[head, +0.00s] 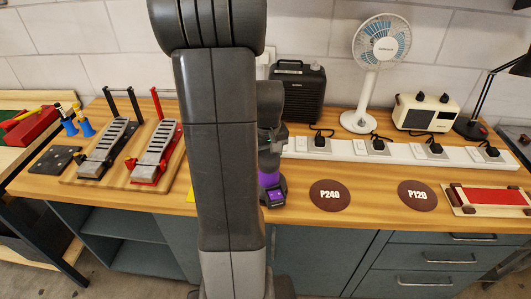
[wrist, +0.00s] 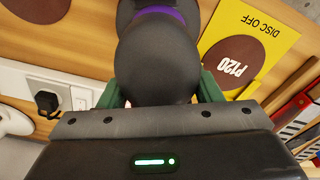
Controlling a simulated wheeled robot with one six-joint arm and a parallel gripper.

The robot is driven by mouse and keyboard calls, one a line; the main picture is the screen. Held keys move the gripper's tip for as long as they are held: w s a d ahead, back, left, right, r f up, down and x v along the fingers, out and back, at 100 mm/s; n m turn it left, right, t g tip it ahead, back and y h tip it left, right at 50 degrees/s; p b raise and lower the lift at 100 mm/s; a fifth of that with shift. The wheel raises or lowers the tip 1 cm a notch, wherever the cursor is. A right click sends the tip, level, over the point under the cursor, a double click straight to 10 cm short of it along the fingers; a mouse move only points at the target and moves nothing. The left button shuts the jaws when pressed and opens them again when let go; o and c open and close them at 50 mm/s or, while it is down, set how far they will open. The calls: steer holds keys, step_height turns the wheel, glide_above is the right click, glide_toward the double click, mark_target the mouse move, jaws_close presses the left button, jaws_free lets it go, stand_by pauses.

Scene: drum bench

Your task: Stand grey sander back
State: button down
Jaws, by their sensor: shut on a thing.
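The sander, dark grey with a purple band, shows in the head view (head: 269,181), just right of my arm and partly hidden by it. It looks upright; I cannot tell whether its base touches the bench. My gripper (wrist: 158,88) is shut on its rounded dark top in the wrist view, a green finger on each side. Two brown discs lie on the bench right of the sander, marked P240 (head: 330,195) and P120 (head: 417,195).
A white socket strip (head: 345,152) with black plugs runs behind the discs. A dark speaker-like box (head: 298,92), a fan (head: 378,50), a cream radio (head: 427,113) and a lamp stand behind it. Two pedals are at left, the red one (head: 158,150) nearer. A red-topped block (head: 492,197) is at right.

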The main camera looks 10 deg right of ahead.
steer(key=shift+f, duration=0.2)
steer(key=shift+f+b, duration=0.15)
steer(key=shift+b, duration=0.25)
steer(key=shift+s+f, duration=0.25)
steer(key=shift+f, duration=0.05)
steer(key=c, duration=0.6)
jaws_free()
steer(key=shift+f, duration=0.15)
steer(key=shift+o, duration=0.8)
steer(key=shift+w, duration=0.2)
steer(key=r, duration=0.9)
steer(key=s+r, duration=0.1)
steer(key=r, duration=0.3)
steer(key=shift+s+d+r, duration=0.1)
steer(key=shift+r, duration=0.2)
